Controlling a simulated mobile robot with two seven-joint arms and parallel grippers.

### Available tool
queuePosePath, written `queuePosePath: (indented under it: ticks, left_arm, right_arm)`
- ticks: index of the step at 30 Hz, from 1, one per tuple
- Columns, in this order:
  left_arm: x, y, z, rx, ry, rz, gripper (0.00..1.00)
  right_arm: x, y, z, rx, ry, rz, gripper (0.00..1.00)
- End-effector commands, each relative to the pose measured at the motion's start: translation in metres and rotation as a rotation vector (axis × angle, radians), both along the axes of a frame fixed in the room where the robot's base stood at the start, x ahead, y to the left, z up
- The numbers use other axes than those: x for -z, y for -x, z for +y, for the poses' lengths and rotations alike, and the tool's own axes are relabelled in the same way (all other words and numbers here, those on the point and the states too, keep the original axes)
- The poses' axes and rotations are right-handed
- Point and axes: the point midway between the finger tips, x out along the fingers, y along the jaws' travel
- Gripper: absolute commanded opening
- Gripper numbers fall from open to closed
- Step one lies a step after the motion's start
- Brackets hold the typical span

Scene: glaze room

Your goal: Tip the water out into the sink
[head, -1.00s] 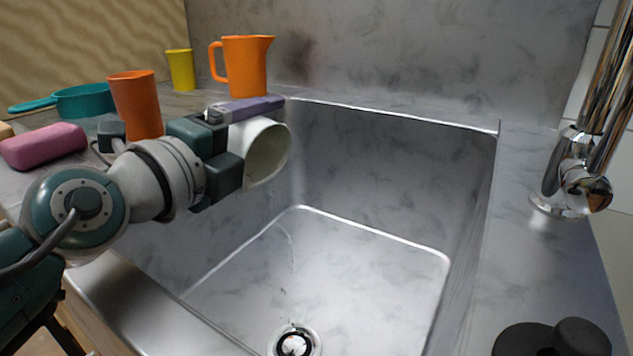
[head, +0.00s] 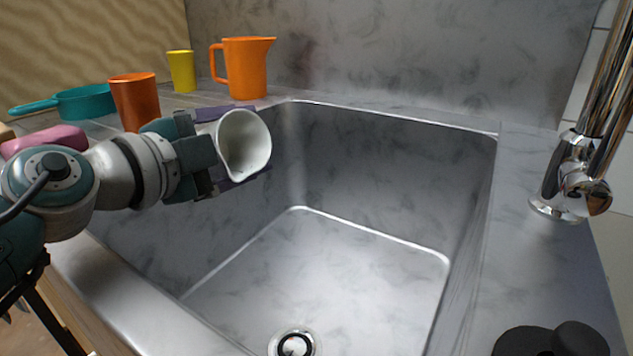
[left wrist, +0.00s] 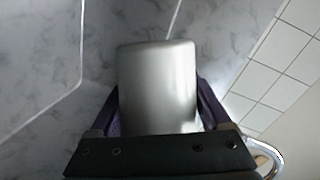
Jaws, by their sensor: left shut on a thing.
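My left gripper (head: 228,148) is shut on a white pitcher (head: 245,145), with its purple fingers on either side of it. The pitcher is tilted on its side over the left part of the sink (head: 370,270). Its open mouth and small spout face the head camera, with the spout edge pointing down. No water shows in it or falling from it. In the left wrist view the pitcher (left wrist: 158,88) appears as a grey-white body between the fingers. My right gripper is not in view.
An orange pitcher (head: 246,68), a yellow cup (head: 182,72), an orange cup (head: 134,100), a teal pan (head: 85,102) and a pink block (head: 45,140) stand left and behind. A chrome faucet (head: 575,165) is at right. A black lid-like object (head: 550,340) lies front right.

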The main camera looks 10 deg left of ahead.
Motion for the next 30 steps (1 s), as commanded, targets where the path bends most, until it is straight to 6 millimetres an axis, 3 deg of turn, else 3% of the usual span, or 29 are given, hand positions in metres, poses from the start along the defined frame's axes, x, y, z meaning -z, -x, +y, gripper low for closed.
queuePosePath:
  ticks: [6,14,17,21,30]
  left_arm:
    - [-0.014,0.000,0.002,0.000,0.185,0.091,0.26]
    - [0.009,0.001,0.008,-0.001,0.463,0.227,0.26]
    - [-0.003,-0.004,0.019,-0.002,0.568,0.274,0.26]
    - [0.011,-0.008,0.032,-0.002,0.713,0.343,0.26]
    - [-0.005,-0.015,0.050,-0.002,0.969,0.461,0.26]
  right_arm:
    - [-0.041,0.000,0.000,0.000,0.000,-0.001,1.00]
    - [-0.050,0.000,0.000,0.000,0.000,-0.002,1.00]
    - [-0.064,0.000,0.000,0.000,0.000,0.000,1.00]
    - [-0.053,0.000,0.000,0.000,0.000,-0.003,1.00]
    - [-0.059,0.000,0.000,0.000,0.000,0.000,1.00]
